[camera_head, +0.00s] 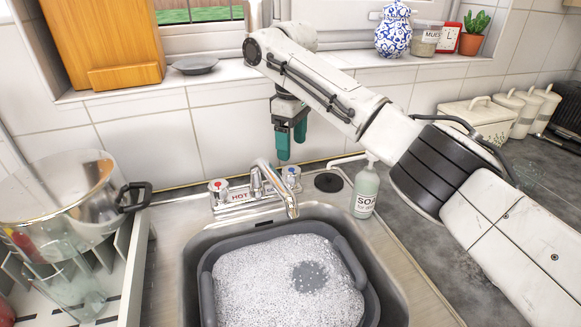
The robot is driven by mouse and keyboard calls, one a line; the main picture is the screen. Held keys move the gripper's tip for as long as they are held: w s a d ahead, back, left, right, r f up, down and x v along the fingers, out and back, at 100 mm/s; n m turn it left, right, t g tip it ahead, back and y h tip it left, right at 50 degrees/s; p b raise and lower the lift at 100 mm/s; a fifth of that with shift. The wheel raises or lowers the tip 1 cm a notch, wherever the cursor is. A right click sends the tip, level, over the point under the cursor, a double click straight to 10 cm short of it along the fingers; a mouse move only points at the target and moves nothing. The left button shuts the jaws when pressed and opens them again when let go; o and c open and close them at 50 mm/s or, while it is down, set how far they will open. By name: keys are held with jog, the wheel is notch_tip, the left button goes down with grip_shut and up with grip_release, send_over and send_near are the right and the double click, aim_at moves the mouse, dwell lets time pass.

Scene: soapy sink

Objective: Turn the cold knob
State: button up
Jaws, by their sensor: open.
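The cold knob (291,173) is on the right of the faucet base. It has a clear body and a blue-marked top. The hot knob (217,188) with a red top is on the left, by a "HOT" label. The chrome faucet (271,183) stands between them with its spout over the sink. My gripper (291,152), with teal fingers, points down. In the picture it is just above the cold knob, with the fingertips apart from it. The jaws are open and hold nothing. The gap between the fingers shows poorly from this angle.
A grey basin (208,282) of suds sits in the sink. A soap bottle (366,188) stands right of the knob, near a dark round drain fitting (328,182). A glass pot (62,202) is at left. The tiled wall (225,130) is close behind the faucet.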

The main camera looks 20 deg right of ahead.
aim_at(292, 170)
notch_tip(292, 170, down, 8)
jog(key=shift+r, duration=0.1)
dwell(0.4)
jog(key=c, duration=1)
jog(key=shift+c, duration=0.2)
jog(key=shift+r+n+p, duration=0.1)
jog(key=shift+n+p, duration=0.2)
jog(key=shift+p, duration=0.2)
jog(key=shift+a+n+p, duration=0.1)
jog(key=shift+n+p, duration=1.3)
jog(key=shift+n, duration=1)
